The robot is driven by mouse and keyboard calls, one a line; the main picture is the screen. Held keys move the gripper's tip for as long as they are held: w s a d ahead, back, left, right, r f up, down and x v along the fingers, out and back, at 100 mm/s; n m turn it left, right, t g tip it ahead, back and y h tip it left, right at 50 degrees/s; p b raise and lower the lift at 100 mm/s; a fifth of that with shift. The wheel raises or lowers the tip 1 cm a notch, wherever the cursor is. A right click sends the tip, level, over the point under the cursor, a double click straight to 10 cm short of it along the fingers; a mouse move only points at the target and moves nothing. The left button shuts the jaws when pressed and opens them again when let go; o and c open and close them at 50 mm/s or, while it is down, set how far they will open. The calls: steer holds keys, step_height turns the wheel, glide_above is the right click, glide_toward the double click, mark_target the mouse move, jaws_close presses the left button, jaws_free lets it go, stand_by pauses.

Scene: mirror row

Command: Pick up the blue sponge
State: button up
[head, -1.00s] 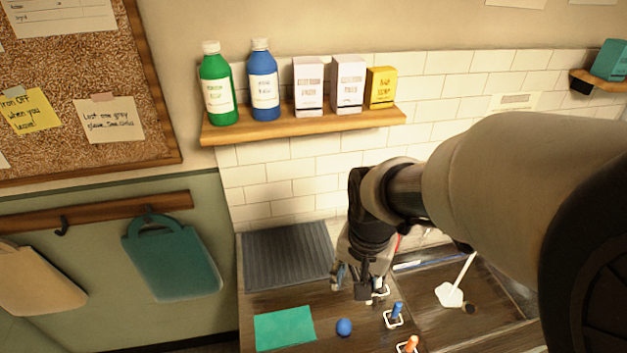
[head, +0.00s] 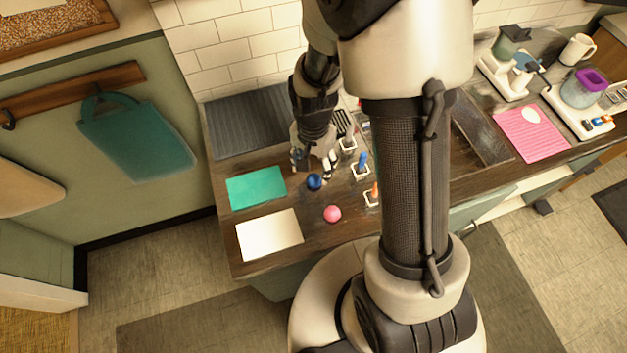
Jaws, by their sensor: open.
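The blue sponge (head: 314,182) is a small round blue ball on the dark wooden counter, right of a green mat. My gripper (head: 313,168) points down just behind it, its fingers apart and close to the ball. The ball shows in front of the fingers. I cannot tell whether they touch it or how high the fingertips are. Nothing is seen held.
A pink ball (head: 332,213) lies nearer the front edge. The green mat (head: 256,187) and a white mat (head: 269,234) lie to the left. A blue-handled item (head: 362,162) and an orange-handled item (head: 374,190) stand in small holders to the right. A dark ribbed mat (head: 247,122) lies behind.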

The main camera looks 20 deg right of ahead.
mark_target(314, 177)
steer(key=shift+w+d+f+b, duration=0.1)
steer(key=shift+f+b, duration=1.05)
steer(key=shift+f, duration=1.95)
steer(key=shift+r, duration=0.1)
steer(key=shift+c, duration=0.2)
steer(key=c, duration=0.7)
